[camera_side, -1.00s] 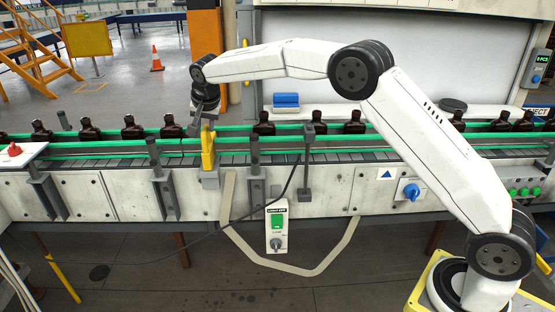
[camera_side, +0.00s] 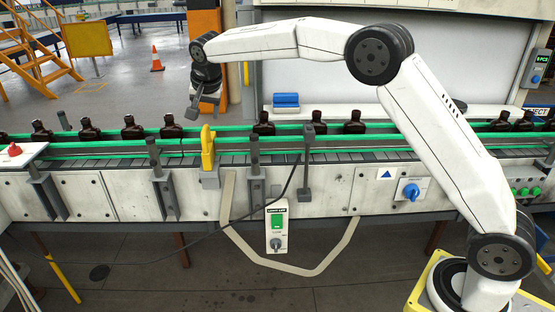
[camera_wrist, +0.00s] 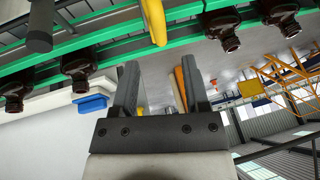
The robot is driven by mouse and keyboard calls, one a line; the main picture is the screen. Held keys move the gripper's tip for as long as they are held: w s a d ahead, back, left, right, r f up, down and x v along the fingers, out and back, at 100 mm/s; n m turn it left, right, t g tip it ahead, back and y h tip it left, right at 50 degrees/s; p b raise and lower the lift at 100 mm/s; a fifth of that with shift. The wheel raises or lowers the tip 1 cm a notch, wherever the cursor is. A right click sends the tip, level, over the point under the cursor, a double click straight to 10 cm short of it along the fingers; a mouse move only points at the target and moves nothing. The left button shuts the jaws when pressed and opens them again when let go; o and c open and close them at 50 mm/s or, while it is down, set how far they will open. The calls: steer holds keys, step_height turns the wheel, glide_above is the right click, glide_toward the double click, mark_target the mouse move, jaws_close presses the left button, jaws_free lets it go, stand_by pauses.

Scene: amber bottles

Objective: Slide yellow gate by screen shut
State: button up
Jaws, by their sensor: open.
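The yellow gate (camera_side: 208,148) stands upright at the front green rail of the conveyor, in a gap between two amber bottles. Its yellow end also shows at the top of the wrist view (camera_wrist: 154,22). I cannot tell whether it blocks the lane. A control box with a green screen (camera_side: 277,218) hangs on the conveyor front, below and right of the gate. My gripper (camera_side: 203,108) is above the gate, apart from it, with its fingers spread and nothing between them. Both fingers show in the wrist view (camera_wrist: 160,75).
Amber bottles stand on the belt left (camera_side: 171,127) and right (camera_side: 263,124) of the gate. Dark posts (camera_side: 255,160) rise along the front rail. A blue block (camera_side: 286,100) sits behind the belt. A counter display (camera_side: 542,58) hangs at far right. Air above the gate is clear.

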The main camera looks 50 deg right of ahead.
steer(key=shift+v, duration=1.1)
steer(key=s+d+f+n, duration=0.1)
steer(key=s+f+n, duration=0.2)
steer(key=s, duration=0.8)
steer(key=s+d+f+n+g+y, duration=0.1)
steer(key=s+f+n, duration=0.2)
steer(key=s+f, duration=0.5)
steer(key=s+d+f+n+g, duration=0.1)
steer(key=s+f, duration=0.5)
steer(key=s, duration=0.9)
steer(key=shift+s+d+f+n+y, duration=0.2)
steer(key=shift+s+d+n+y, duration=0.3)
steer(key=shift+n, duration=0.7)
steer(key=shift+w+d, duration=0.1)
steer(key=shift+w, duration=0.1)
